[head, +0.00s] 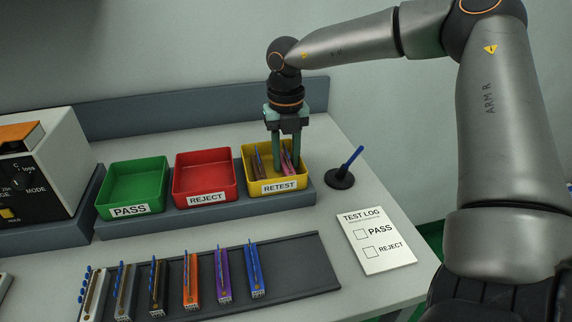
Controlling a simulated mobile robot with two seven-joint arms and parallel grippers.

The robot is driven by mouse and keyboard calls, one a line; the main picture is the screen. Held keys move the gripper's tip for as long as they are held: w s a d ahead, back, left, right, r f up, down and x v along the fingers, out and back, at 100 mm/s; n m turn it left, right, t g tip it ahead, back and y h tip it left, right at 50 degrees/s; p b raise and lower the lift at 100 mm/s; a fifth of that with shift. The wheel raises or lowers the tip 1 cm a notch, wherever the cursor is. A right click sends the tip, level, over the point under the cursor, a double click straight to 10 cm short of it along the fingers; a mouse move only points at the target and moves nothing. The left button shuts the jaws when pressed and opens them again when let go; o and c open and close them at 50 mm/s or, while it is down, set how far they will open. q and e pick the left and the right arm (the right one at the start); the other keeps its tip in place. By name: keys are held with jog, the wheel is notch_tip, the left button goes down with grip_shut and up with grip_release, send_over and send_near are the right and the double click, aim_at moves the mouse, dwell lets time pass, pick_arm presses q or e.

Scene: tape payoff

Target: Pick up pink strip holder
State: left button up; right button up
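The pink strip holder (286,166) stands in the yellow RETEST tray (279,187), with a blue strip in it. My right gripper (286,162) points straight down into this tray. Its two fingers are apart, one on each side of the pink holder, and partly hide it. I see no clear contact between fingers and holder. A brown strip holder (259,168) stands to the left in the same tray, close to the left finger. My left gripper is not in view.
A red REJECT tray (205,199) and a green PASS tray (128,211) stand left of the yellow one. Several strip holders stand on a dark rack (305,275) in front. A blue pen in a stand (341,179) and a test log card (377,242) are at right.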

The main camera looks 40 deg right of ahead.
grip_shut()
jog(key=shift+r, duration=0.15)
dwell(0.5)
